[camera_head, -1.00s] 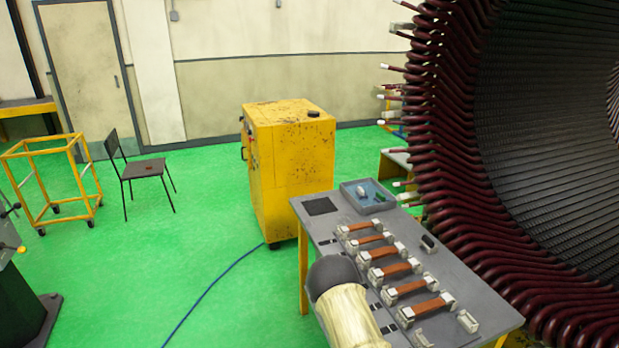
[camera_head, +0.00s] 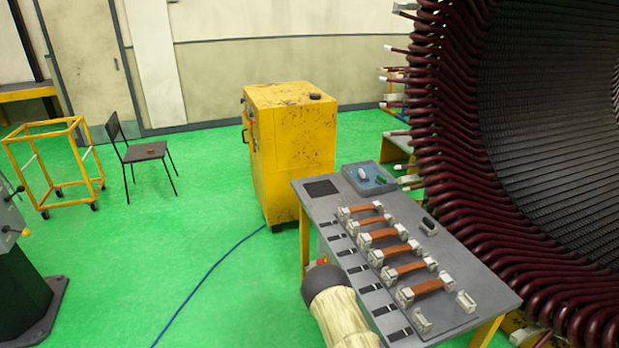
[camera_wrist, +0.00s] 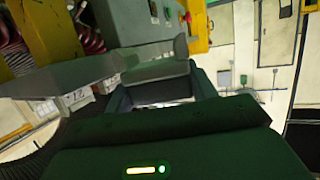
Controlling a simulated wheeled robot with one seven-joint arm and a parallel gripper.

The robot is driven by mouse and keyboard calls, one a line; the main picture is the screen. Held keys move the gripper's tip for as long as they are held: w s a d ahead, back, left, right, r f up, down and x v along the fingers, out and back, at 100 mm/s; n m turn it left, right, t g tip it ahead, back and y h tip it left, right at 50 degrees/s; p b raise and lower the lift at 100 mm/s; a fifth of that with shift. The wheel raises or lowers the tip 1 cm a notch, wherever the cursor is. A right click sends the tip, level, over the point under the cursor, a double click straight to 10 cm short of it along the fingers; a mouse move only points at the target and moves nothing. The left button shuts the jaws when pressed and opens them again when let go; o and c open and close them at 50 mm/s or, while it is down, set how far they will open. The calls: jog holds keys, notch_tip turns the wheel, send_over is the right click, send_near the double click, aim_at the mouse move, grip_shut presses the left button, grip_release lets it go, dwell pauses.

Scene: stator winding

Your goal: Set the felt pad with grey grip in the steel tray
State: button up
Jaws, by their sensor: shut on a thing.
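The steel tray (camera_head: 349,172) is a shallow grey-blue box at the far end of the grey worktable. A pale item and a small dark green item lie in it. My gripper (camera_wrist: 162,90) shows in the wrist view, shut on a grey piece (camera_wrist: 150,68) that I take for the felt pad with grey grip. Its felt face cannot be made out. In the head view my arm is at the table's near left edge, away from the tray; the gripper and what it holds are hidden there.
The worktable (camera_head: 470,277) bears a row of copper-coloured bars (camera_head: 395,250) in pale holders. A dark square mat (camera_head: 321,188) lies left of the tray. The stator (camera_head: 470,150) with dark red coils stands close on the right. A yellow cabinet (camera_head: 295,150) stands behind the table.

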jog(key=shift+d, duration=0.1)
jog(key=f, duration=0.2)
jog(key=s+f, duration=0.1)
jog(key=f, duration=0.1)
jog(key=shift+s+f, duration=0.15)
jog(key=shift+f, duration=0.05)
